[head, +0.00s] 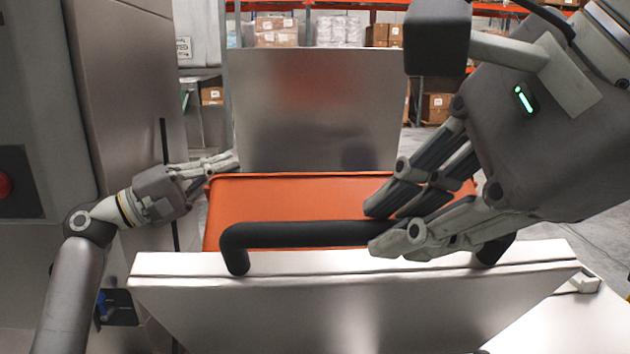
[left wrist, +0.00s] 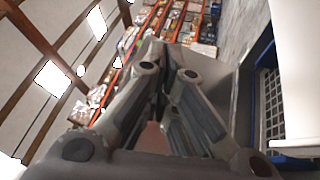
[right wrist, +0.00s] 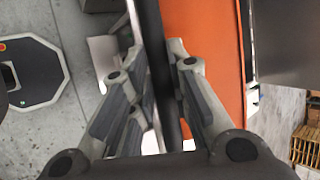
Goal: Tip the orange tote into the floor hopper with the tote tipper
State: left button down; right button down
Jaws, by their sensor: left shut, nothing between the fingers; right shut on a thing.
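The orange tote (head: 285,205) sits in the metal tipper, behind a black bar handle (head: 300,234) on the tipper's front plate (head: 350,300). My right gripper (head: 385,228) is shut on the black handle, near its right part. The handle (right wrist: 158,70) runs between the fingers in the right wrist view, with the orange tote (right wrist: 205,50) beside it. My left gripper (head: 235,162) is shut and empty, just left of the tote's back left corner, by the tall metal back plate (head: 315,110). The tote's inside and the floor hopper cannot be made out.
A tall grey metal cabinet (head: 120,80) with a red button (head: 4,184) stands at the left, close to my left arm. Shelving with cardboard boxes (head: 277,32) stands far behind. Grey concrete floor (head: 590,240) is open at the right.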

pick_arm(q)
jog(key=s+d+r+m+g+y, duration=0.25)
jog(key=s+r+m+g, duration=0.35)
jog(key=s, duration=0.4)
jog(key=s+d+r+m+g+y, duration=0.1)
jog(key=s+d+r+m+g, duration=0.2)
jog(key=s+r+m+g, duration=0.55)
jog(key=n+t, duration=0.1)
jog(key=t, duration=0.1)
send_over(322, 265)
jog(key=w, duration=0.2)
jog(key=shift+s+f, duration=0.15)
jog(key=shift+f, duration=3.8)
jog(key=shift+s+f+m, duration=0.25)
jog(key=shift+s+f, duration=0.65)
jog(key=shift+s, duration=0.05)
pick_arm(e)
jog(key=shift+d+r, duration=0.1)
pick_arm(q)
jog(key=shift+w+t, duration=0.15)
jog(key=shift+t, duration=0.1)
pick_arm(e)
jog(key=c, duration=1.4)
grip_release()
jog(key=shift+w, duration=0.15)
jog(key=shift+o, duration=0.2)
